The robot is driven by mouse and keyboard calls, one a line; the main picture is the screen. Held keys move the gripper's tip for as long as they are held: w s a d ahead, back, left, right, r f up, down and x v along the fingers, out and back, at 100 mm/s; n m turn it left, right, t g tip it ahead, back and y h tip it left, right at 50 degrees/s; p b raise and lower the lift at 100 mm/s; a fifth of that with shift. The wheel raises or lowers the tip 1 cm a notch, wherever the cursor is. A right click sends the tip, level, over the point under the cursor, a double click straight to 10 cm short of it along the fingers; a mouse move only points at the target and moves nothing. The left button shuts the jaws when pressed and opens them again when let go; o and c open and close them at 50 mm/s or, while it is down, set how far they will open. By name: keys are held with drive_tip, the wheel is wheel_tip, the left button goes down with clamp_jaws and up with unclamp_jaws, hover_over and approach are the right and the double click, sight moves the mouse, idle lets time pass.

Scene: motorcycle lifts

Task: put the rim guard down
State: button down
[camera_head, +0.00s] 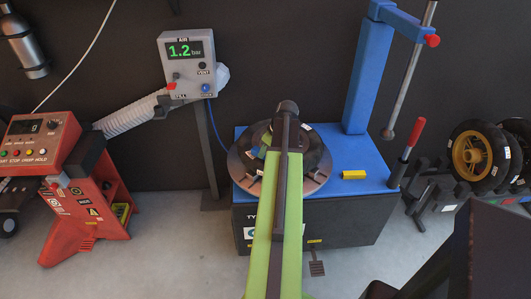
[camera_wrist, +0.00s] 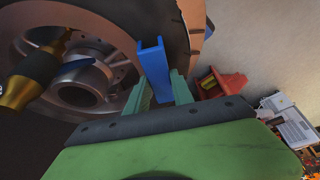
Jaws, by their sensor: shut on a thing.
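The rim guard (camera_wrist: 152,62) is a small blue channel-shaped piece in the wrist view. My gripper (camera_wrist: 160,88) is shut on it, with one teal finger on each side. It stands out beyond the fingertips, in front of the dark tyre (camera_wrist: 160,22) and grey wheel rim (camera_wrist: 80,85). I cannot tell whether it touches the tyre. In the head view my green arm reaches over the round turntable (camera_head: 242,176) of the blue tyre changer and hides most of the gripper and rim guard.
A yellow block (camera_head: 354,175) lies on the blue tyre changer top (camera_head: 375,183), with some bare room around it. A blue column (camera_head: 368,80) rises behind. An air gauge box (camera_head: 188,64) reads 1.2 bar. A red machine (camera_head: 85,215) stands left; wheels (camera_head: 478,155) stand right.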

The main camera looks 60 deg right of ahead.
drive_tip(key=shift+f, duration=0.2)
drive_tip(key=c, duration=1.1)
unclamp_jaws()
drive_tip(key=shift+r, duration=0.1)
drive_tip(key=shift+r, duration=0.1)
drive_tip(key=p+v, duration=1.1)
drive_tip(key=v, duration=0.1)
drive_tip(key=shift+a, duration=0.1)
